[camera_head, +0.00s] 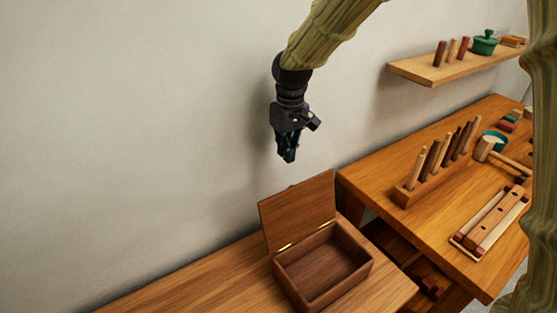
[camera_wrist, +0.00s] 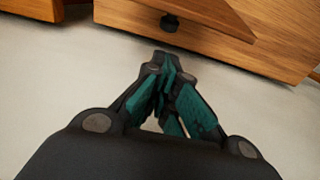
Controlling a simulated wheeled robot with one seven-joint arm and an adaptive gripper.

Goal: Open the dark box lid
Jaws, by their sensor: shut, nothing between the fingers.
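The dark wooden box (camera_head: 337,292) stands on the lower wooden bench, and its inside looks empty. Its lid (camera_head: 298,210) is raised, standing up at the back left on brass-coloured hinges. My gripper (camera_head: 289,158) hangs in the air above and behind the lid, near the wall, apart from the box. In the wrist view my gripper (camera_wrist: 165,68) has its teal-padded fingers together, with nothing between them. A wooden edge at the top of the wrist view may be the lid; I cannot tell for certain.
The lower bench (camera_head: 200,290) is clear left of the box. A higher workbench (camera_head: 390,170) to the right bears a rack of wooden pegs (camera_head: 430,180), a mallet (camera_head: 490,147) and a slotted wooden block (camera_head: 488,222). A wall shelf (camera_head: 435,70) holds small items.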

